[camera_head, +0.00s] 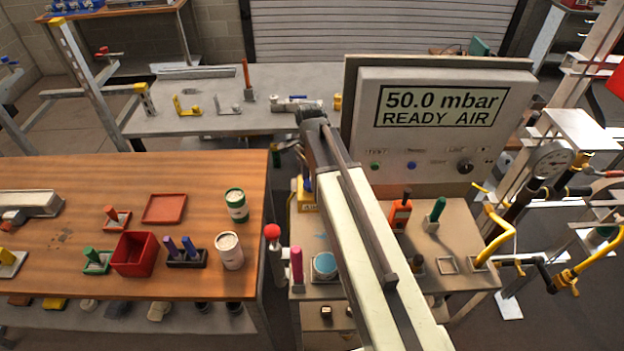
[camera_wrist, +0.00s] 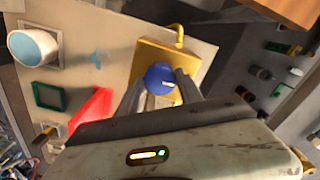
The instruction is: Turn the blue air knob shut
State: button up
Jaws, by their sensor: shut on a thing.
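The blue air knob (camera_wrist: 159,77) sits on a yellow mount (camera_wrist: 180,61) in the wrist view and has a small pale mark on its face. My gripper (camera_wrist: 161,84) has one grey finger on each side of the knob and is shut on it. In the head view, my arm hides the gripper, and only part of the blue knob (camera_head: 307,183) and its yellow mount (camera_head: 307,200) shows left of the arm. The display panel (camera_head: 440,108) reads "50.0 mbar READY AIR".
Beside the knob in the wrist view are a red piece (camera_wrist: 91,112), a green square frame (camera_wrist: 49,95) and a light-blue round cap (camera_wrist: 33,48). In the head view, a red-topped post (camera_head: 272,232) and a pink peg (camera_head: 296,264) stand left of the arm. A wooden table (camera_head: 60,165) lies further left.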

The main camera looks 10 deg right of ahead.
jog(key=shift+d+m, duration=0.15)
jog(key=shift+m, duration=0.25)
jog(key=o, duration=1.4)
jog(key=shift+c, duration=0.2)
notch_tip(320, 180, up, 8)
jog(key=p, duration=0.8)
jog(key=shift+f, duration=0.1)
